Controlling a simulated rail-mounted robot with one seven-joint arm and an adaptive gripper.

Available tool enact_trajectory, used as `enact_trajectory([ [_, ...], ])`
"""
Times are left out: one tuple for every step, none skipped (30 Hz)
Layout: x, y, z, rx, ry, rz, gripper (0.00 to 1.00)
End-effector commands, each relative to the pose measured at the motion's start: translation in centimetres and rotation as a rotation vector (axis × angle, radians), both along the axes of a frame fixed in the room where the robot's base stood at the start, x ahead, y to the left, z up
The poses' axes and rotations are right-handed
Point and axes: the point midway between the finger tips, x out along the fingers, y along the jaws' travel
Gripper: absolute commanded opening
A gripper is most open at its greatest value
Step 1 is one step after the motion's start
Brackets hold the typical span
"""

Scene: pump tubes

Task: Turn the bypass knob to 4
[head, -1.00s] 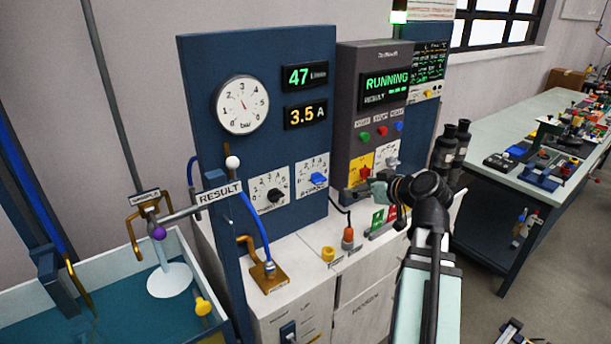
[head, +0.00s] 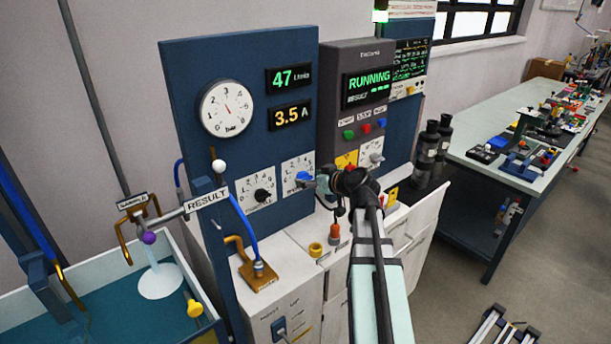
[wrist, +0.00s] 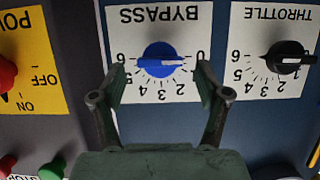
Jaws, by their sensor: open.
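The blue bypass knob (head: 304,176) sits on its white dial plate on the blue panel. In the wrist view the knob (wrist: 160,58) appears upside down, with a pale line across it lying nearly level, its right end near the 0 side of the scale. My gripper (wrist: 161,84) is open, with one finger at each side of the knob in the picture; I see no contact, and the depth gap is unclear. In the head view my gripper (head: 322,183) is just right of the knob.
The black throttle knob (wrist: 287,57) is beside the bypass dial. On the other side is a yellow power plate (wrist: 35,60) with a red knob. A pressure gauge (head: 227,108) is above. Below, a yellow cap (head: 315,250) and brass fitting (head: 258,275) stand on the cabinet top.

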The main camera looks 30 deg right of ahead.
Motion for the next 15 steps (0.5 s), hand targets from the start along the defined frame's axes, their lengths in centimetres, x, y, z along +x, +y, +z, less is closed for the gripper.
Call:
enact_trajectory([
  [0.9,0.1,-0.1,0.000,0.001,0.001,0.75],
  [1.2,0.2,-0.2,0.000,0.000,0.001,0.75],
  [1.6,0.3,-0.5,0.001,0.001,0.002,0.75],
  [1.8,0.4,-0.6,0.001,0.001,0.001,0.75],
  [2.0,0.4,-0.7,0.001,0.001,0.001,0.75],
  [2.3,0.5,-0.8,0.001,0.000,0.000,0.75],
  [2.4,0.5,-0.9,0.001,0.000,0.000,0.75],
  [2.5,0.5,-1.0,0.001,0.000,0.000,0.75],
  [2.6,0.6,-1.0,0.000,0.000,0.000,0.75],
  [2.7,0.6,-1.1,0.000,0.000,0.000,0.75],
  [2.7,0.6,-1.1,0.000,0.000,0.000,0.75],
  [2.8,0.6,-1.1,0.000,0.000,0.000,0.75],
  [2.8,0.6,-1.2,0.000,0.000,0.000,0.75],
  [2.8,0.6,-1.2,0.000,0.000,0.000,0.75],
  [2.7,0.6,-1.2,0.000,0.000,-0.001,0.75],
])
